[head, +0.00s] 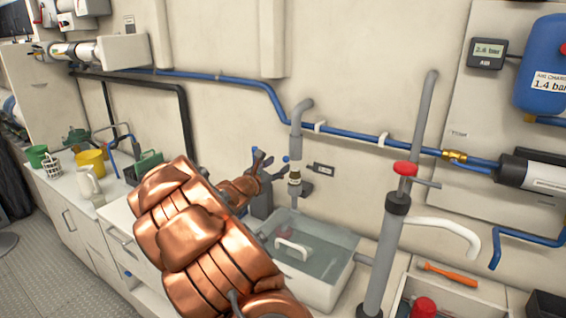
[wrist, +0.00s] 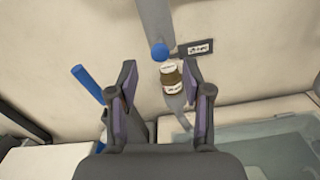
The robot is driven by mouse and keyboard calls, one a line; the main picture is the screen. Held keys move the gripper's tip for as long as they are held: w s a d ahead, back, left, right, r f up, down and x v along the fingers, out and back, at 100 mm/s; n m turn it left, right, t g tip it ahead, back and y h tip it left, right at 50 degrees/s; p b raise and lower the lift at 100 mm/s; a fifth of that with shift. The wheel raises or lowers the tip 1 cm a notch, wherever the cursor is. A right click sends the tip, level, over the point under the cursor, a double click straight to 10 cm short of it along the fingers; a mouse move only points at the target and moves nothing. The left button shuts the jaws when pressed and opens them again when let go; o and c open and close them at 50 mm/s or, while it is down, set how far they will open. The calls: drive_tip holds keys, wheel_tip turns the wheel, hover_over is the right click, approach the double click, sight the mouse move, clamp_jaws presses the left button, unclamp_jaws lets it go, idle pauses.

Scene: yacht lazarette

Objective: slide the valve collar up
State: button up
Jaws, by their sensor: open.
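The valve collar (head: 294,176) appears to be the small pale and brass-brown ringed piece on the grey down-pipe (head: 297,135) above the sink. My gripper (head: 262,161) is just left of the collar in the head view. In the wrist view my gripper (wrist: 160,68) is open, and the collar appears between its fingers, nearer the right one. I see no contact; the depth gap is hard to judge.
A water-filled sink (head: 345,258) with a white handle lies below. A small wall label (head: 323,170) is right of the pipe. A grey standpipe with a red knob (head: 405,169) rises further right. Mugs, including a yellow one (head: 91,161), stand on the left counter.

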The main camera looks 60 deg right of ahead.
drive_tip(key=a, duration=0.6)
drive_tip(key=shift+a, duration=0.25)
drive_tip(key=shift+s, duration=0.1)
drive_tip(key=s+a+m+g+y, duration=0.5)
drive_tip(key=s+a+m, duration=0.6)
drive_tip(key=s, duration=0.4)
drive_tip(key=s+a+f+m+y, duration=0.1)
drive_tip(key=s+a+f+y, duration=0.1)
drive_tip(key=a, duration=0.9)
drive_tip(key=s+a+f+m+t+y, duration=0.1)
drive_tip(key=s+a+y, duration=0.4)
drive_tip(key=a, duration=0.6)
drive_tip(key=s+a+f+m+t+y+p, duration=0.1)
drive_tip(key=s+a+f+m+y, duration=0.2)
drive_tip(key=a, duration=0.8)
wheel_tip(320, 180, down, 2)
drive_tip(key=y, duration=0.3)
drive_tip(key=shift+s+a, duration=0.35)
drive_tip(key=shift+a, duration=0.05)
drive_tip(key=shift+c, duration=0.3)
